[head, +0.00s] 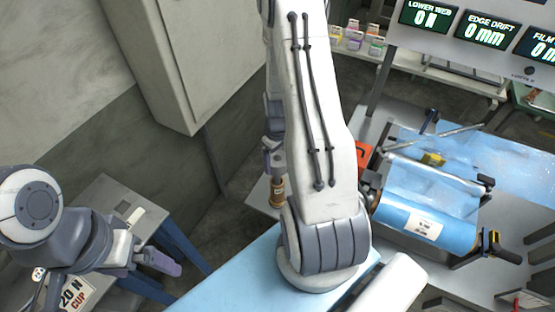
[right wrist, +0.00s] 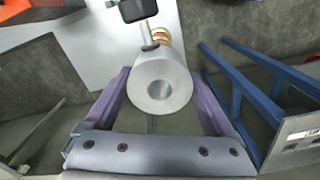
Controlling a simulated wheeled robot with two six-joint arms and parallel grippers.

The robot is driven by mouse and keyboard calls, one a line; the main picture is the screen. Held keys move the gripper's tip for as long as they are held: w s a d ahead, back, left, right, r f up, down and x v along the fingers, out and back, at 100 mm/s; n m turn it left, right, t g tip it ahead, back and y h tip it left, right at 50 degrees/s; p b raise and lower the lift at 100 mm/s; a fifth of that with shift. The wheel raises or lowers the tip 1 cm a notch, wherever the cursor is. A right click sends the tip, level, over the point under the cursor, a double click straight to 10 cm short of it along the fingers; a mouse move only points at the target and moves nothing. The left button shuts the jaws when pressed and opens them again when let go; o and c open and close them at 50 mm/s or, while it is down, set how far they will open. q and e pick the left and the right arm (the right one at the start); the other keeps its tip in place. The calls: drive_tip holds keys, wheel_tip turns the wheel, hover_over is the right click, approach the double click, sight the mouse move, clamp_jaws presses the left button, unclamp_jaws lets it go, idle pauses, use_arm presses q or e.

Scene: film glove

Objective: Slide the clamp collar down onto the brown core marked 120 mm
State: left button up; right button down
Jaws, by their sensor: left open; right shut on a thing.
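The clamp collar (right wrist: 160,68), a pale grey ring with a round hole, is between the purple fingers of my right gripper (right wrist: 160,92). A black-knobbed lever (right wrist: 138,10) sticks out behind it. In the head view my right gripper (head: 272,160) is partly hidden by my right arm. A small brown core (head: 277,192) shows just below it, and a brown ringed edge (right wrist: 163,38) shows past the collar in the wrist view. I cannot tell whether collar and core touch, nor read any mark. My left gripper (head: 152,252) is open and empty at the lower left.
A blue film roll (head: 440,200) on a machine stands at the right, below display panels (head: 487,30). A grey side table (head: 110,190) with blue legs is at the left. A wall cabinet (head: 185,60) is behind.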

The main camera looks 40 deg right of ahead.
sight(278, 174)
drive_tip(key=shift+f+b, duration=3)
drive_tip(key=shift+f, duration=0.85)
unclamp_jaws()
drive_tip(key=shift+r, duration=0.1)
wheel_tip(278, 174, up, 10)
drive_tip(key=shift+r+b, duration=0.2)
drive_tip(key=shift+b, duration=0.65)
drive_tip(key=shift+f, duration=0.15)
